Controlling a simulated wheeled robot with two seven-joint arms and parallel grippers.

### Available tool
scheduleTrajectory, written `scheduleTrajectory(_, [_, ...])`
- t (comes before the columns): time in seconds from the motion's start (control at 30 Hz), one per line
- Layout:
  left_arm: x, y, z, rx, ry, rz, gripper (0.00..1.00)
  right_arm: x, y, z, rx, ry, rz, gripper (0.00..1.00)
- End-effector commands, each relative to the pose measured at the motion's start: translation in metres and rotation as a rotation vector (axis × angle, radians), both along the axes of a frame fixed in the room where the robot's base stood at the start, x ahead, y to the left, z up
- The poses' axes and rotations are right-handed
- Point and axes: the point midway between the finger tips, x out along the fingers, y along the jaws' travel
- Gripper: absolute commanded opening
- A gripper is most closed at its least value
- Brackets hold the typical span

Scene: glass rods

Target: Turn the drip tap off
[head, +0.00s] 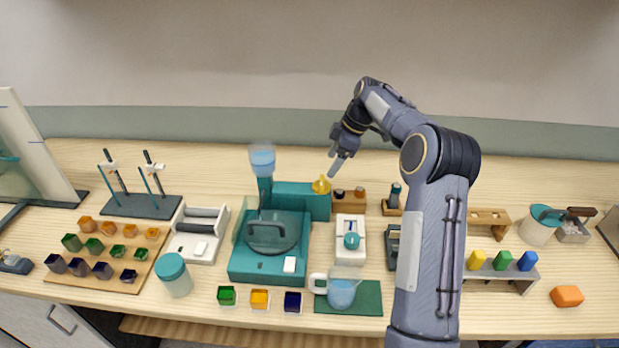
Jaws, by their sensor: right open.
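A teal machine (266,262) stands in the middle of the table, with a clear cup of pale blue liquid (262,158) raised on a post at its back left. A small yellow knob (321,185), which looks like the drip tap, sits on top of the machine's back right block. My right gripper (334,174) reaches in from the right and points down, just above and right of the yellow knob. It is open and looks empty; I cannot tell whether a finger touches the knob. My left gripper is not in view.
A white device with a teal knob (351,241) stands right of the machine. A glass mug (341,293) sits on a dark green mat (371,298) in front. A wooden tray of coloured cubes (134,231) and a rod stand (140,206) are at left. My right arm covers part of the table.

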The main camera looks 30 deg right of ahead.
Motion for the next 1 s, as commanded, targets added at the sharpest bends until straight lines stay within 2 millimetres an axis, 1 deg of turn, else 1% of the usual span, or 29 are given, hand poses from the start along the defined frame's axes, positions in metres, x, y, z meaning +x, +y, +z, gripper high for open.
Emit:
scheduleTrajectory(0.2, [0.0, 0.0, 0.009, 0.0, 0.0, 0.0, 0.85, 0.006, 0.013, -0.031, 0.003, 0.005, 0.001, 0.7])
scheduleTrajectory(0.4, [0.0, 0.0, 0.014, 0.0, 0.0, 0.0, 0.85, 0.011, 0.021, -0.055, 0.002, 0.004, 0.0, 0.7])
scheduleTrajectory(0.53, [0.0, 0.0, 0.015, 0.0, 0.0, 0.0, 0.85, 0.013, 0.023, -0.061, 0.001, 0.001, -0.001, 0.7])
scheduleTrajectory(0.77, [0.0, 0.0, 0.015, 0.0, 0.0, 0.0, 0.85, 0.013, 0.023, -0.063, 0.0, 0.001, -0.002, 0.7])
scheduleTrajectory(0.87, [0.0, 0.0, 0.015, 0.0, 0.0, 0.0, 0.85, 0.013, 0.023, -0.063, 0.0, 0.001, -0.002, 0.59])
scheduleTrajectory(1.0, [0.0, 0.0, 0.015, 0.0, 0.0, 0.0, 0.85, 0.013, 0.023, -0.063, 0.0, 0.001, -0.002, 0.41])
